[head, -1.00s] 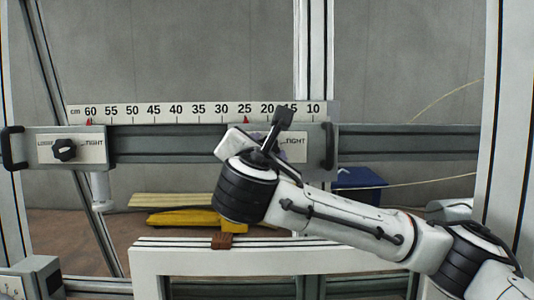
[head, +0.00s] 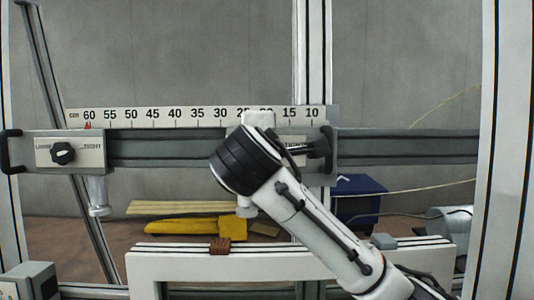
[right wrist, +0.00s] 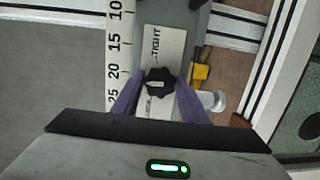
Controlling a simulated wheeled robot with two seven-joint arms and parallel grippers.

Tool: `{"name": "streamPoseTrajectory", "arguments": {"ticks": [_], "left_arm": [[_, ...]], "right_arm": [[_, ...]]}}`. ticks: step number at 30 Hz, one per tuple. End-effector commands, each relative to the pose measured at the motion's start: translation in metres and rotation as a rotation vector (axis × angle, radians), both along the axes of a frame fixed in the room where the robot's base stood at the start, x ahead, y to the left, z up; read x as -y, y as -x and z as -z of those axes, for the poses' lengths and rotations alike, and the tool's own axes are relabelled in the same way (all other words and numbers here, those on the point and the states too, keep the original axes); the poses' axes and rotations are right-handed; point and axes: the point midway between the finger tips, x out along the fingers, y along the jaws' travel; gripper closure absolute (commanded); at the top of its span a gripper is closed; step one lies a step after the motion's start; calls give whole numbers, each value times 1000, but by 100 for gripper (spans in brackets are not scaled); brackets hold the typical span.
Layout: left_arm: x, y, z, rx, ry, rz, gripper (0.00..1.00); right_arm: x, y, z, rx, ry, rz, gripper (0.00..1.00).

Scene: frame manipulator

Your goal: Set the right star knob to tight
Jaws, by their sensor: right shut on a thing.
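The right star knob (right wrist: 159,82) is a black lobed knob in the right wrist view. It sits on a pale label plate (right wrist: 165,48) with TIGHT at the upper end and a partly hidden LOOSE at the lower end. My right gripper (right wrist: 158,86) has its purple fingers on both sides of the knob and is shut on it. A small pale mark shows on the knob; which word it points to is unclear. In the head view my right wrist and hand cover this knob and most of its plate. My left gripper is not in view.
The left star knob (head: 62,153) sits on its own LOOSE/TIGHT plate. A centimetre scale (head: 180,116) runs above the grey rail (head: 160,148). Black handles flank the carriages. A white frame (head: 200,265) stands below, with a yellow object (head: 190,229) and blue box (head: 358,200) behind.

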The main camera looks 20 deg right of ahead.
Motion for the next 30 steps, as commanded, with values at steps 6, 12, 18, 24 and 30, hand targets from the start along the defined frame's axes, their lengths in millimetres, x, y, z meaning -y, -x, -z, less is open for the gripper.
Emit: {"name": "streamPoseTrajectory", "arguments": {"ticks": [6,12,18,24,30], "left_arm": [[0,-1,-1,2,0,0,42],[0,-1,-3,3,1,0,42],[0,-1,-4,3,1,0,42],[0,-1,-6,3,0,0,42],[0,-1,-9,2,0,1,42]], "right_arm": [[-1,0,2,52,-201,18,83],[-1,0,2,104,-384,38,83],[-1,0,2,156,-565,58,83],[-1,1,2,208,-746,79,83],[0,1,2,260,-925,98,83]]}}
